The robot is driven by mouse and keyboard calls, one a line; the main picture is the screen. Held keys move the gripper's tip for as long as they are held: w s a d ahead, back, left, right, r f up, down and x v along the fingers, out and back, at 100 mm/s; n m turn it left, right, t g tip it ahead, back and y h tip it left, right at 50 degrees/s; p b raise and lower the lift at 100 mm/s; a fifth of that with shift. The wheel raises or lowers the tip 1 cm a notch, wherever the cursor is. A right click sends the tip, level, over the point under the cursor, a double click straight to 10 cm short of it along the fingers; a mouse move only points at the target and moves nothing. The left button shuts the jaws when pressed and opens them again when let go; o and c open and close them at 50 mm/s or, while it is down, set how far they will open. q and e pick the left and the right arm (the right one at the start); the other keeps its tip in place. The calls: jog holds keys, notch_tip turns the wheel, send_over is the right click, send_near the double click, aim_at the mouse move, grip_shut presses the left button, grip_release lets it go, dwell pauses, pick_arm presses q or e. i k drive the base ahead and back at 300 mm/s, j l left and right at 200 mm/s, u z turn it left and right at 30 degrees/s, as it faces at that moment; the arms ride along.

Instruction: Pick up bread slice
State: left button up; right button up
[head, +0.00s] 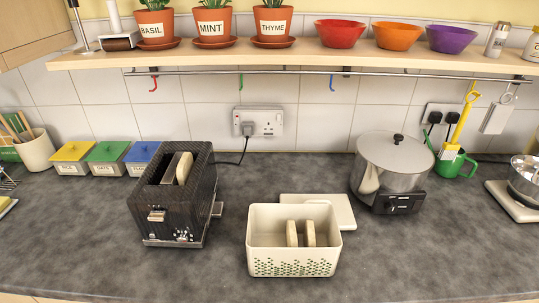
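A cream bread box (293,262) with a dotted green pattern stands open on the counter. Two bread slices, a left one (292,234) and a right one (310,234), stand upright inside it, side by side. A dark patterned toaster (178,210) stands to the left of the box. One more bread slice (185,168) sticks up from the toaster's right slot. Neither of my grippers is in view.
A flat cream lid (340,209) lies behind the box. Three coloured-lid tins (107,163) stand back left. A shelf (290,57) with pots and bowls overhangs the back. The front right counter is clear.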

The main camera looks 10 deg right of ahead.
aim_at(309, 235)
jog(key=k+l+u, duration=0.35)
jog(key=k+u, duration=0.35)
jog(key=k, duration=0.1)
